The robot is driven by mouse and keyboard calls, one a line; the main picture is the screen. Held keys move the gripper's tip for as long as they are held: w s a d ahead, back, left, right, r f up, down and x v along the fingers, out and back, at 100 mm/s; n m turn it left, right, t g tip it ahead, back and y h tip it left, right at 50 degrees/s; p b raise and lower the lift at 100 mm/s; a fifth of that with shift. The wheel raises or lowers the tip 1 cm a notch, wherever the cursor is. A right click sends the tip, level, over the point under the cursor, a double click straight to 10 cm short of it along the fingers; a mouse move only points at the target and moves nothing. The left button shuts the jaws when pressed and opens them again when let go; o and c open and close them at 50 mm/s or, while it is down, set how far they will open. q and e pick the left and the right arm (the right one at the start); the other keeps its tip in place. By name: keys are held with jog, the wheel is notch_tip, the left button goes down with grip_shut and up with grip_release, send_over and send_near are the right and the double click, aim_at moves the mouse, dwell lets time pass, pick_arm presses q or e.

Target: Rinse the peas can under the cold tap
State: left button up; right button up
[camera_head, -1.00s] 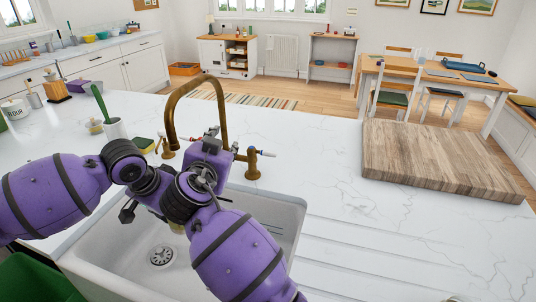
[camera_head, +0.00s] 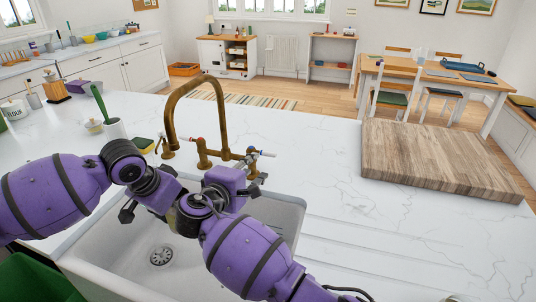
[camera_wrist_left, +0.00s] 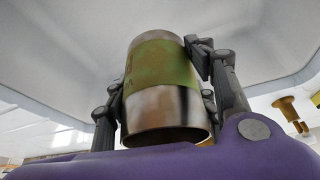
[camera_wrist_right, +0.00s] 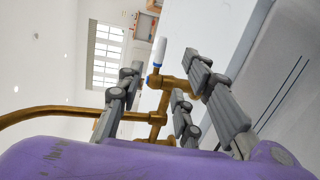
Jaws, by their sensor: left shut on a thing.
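The peas can (camera_wrist_left: 162,90), a metal tin with a green label, shows in the left wrist view between the fingers of my left gripper (camera_wrist_left: 158,75), which is shut on it. The white sink interior is behind it. The brass tap (camera_head: 205,88) has a red-marked handle (camera_head: 187,140) on the left and a blue-marked cold handle (camera_head: 252,151) on the right. My right gripper (camera_head: 252,166) is at the cold handle. In the right wrist view its open fingers (camera_wrist_right: 160,68) straddle the blue-ringed white handle (camera_wrist_right: 157,52); contact is unclear.
The white sink (camera_head: 110,262) lies below my arms, its drain (camera_head: 162,256) visible. No water stream shows. A sponge (camera_head: 144,144) and a cup with a green brush (camera_head: 114,127) stand left of the tap. A wooden board (camera_head: 435,160) lies on the right; the counter between is clear.

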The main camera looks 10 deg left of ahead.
aim_at(267, 155)
jog(key=x, duration=1.1)
grip_shut()
